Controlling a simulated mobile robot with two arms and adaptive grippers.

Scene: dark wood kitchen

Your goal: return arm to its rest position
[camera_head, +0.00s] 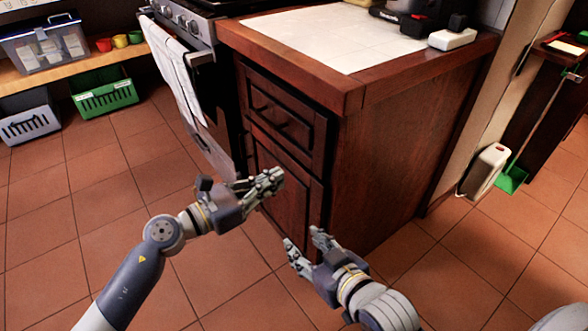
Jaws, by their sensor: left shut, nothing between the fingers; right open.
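My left gripper (268,183) is shut and empty. It is in front of the dark wood cabinet door, with its arm coming in from the lower left. My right gripper (305,246) is open and empty, lower in the picture, near the foot of the cabinet (385,165). Its fingers point up and to the left, and its arm comes in from the bottom edge. I cannot tell whether either gripper touches the cabinet.
The white-tiled countertop (325,38) has a wooden edge that juts out above my grippers. A stove (190,25) with a hanging towel (172,70) stands left of it. A green crate (105,92) sits under a shelf. Tiled floor (85,200) is clear at left.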

